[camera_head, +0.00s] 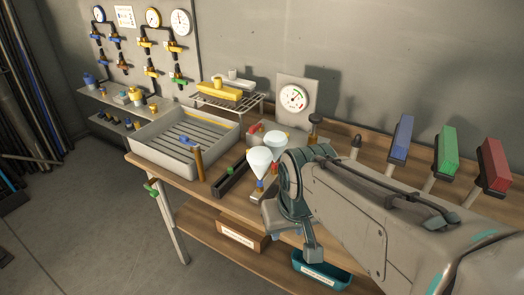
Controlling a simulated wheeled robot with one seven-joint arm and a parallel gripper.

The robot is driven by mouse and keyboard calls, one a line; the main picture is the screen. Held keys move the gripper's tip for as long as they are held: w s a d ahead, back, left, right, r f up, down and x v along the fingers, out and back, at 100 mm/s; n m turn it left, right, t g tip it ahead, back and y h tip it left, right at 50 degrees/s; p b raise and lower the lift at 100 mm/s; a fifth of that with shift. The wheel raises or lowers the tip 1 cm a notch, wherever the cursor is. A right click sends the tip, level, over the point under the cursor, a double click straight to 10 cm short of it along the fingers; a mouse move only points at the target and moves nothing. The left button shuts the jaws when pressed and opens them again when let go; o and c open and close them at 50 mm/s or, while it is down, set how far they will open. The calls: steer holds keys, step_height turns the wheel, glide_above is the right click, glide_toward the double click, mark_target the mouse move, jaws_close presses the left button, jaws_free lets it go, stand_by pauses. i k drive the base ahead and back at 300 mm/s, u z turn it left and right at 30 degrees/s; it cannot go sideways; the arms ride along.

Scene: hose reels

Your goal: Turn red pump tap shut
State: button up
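A small red part (255,128) shows on the bench behind two white funnels, left of the gauge panel. It is small and partly covered, so I cannot tell whether it is the red pump tap or how a handle on it is turned. My arm (370,215) reaches in from the lower right and covers the bench right of the funnels. I cannot make out gripper fingers, and nothing is seen held.
The wooden bench (218,195) carries a grey slatted tray (160,158), a wire rack, white funnels (260,160) and a gauge (293,97). Blue, green and red blocks stand at the right. Wall pipes with coloured valves are at the left.

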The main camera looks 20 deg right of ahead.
mark_target(253, 129)
steer(key=u, duration=0.4)
steer(key=k, duration=0.45)
steer(key=u, duration=1)
steer(key=i, duration=1.15)
steer(key=z, duration=1.15)
steer(key=i, duration=0.5)
steer(key=z, duration=0.6)
